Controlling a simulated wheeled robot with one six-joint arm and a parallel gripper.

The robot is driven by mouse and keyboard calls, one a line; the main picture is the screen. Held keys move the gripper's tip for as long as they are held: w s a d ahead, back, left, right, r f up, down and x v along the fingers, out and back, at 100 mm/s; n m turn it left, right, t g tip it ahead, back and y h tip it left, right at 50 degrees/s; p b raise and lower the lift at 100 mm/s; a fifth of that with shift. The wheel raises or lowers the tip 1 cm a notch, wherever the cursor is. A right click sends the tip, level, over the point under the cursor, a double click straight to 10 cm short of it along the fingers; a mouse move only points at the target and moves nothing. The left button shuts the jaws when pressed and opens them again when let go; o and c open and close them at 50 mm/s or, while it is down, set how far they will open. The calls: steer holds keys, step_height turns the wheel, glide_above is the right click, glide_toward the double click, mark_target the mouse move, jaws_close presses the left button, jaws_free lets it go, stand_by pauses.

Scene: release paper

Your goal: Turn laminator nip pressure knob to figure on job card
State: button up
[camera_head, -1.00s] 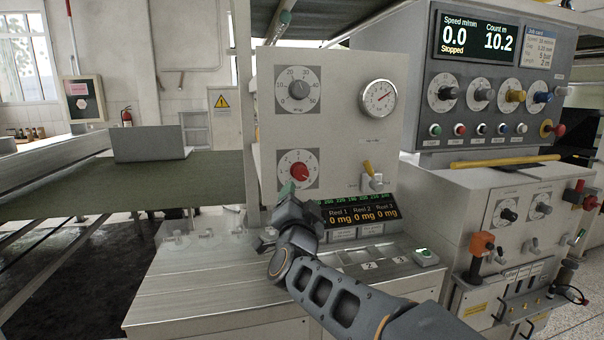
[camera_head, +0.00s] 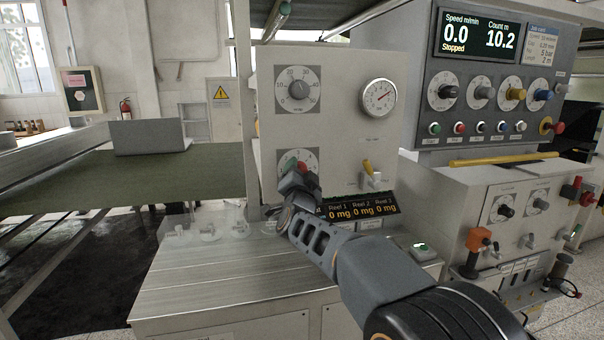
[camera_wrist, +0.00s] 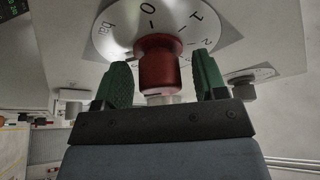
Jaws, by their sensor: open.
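The red knob (camera_wrist: 159,62) sits on a round white dial (camera_wrist: 190,22) marked "bar" with figures including 0, 1 and 2. My gripper (camera_wrist: 164,82) is open, with one green finger on each side of the red knob; a gap shows beside the knob. In the head view my gripper (camera_head: 297,172) is in front of the lower dial (camera_head: 312,157) and hides much of it, with a bit of the red knob (camera_head: 302,166) showing. The job card (camera_head: 544,43) is at the upper right of the control panel; a line on it appears to read 5 bar.
A second dial with a grey knob (camera_head: 297,90) is above the red one. A round gauge (camera_head: 378,98) and a yellow-handled lever (camera_head: 369,168) are to the right. A display reading 0 mg (camera_head: 360,210) is below. The speed screen (camera_head: 478,36) reads 0.0, Stopped.

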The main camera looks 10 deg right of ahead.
steer(key=shift+c, duration=0.2)
steer(key=c, duration=0.9)
steer(key=shift+f, duration=0.1)
steer(key=shift+n+b, duration=0.3)
steer(key=shift+b, duration=0.2)
steer(key=n+t+y+b, duration=0.1)
steer(key=n+b, duration=0.1)
steer(key=b, duration=0.1)
steer(key=shift+f, duration=0.2)
steer(key=n+y+b, duration=0.1)
steer(key=n+b, duration=0.1)
steer(key=n+y+b, duration=0.1)
steer(key=n, duration=0.1)
steer(key=shift+r+n+t+b, duration=0.1)
steer(key=shift+n+t+b, duration=0.2)
steer(key=shift+t+b, duration=0.1)
steer(key=shift+n+y+b, duration=0.35)
steer(key=shift+n+y, duration=0.05)
steer(key=shift+r+n, duration=0.15)
steer(key=shift+n, duration=0.15)
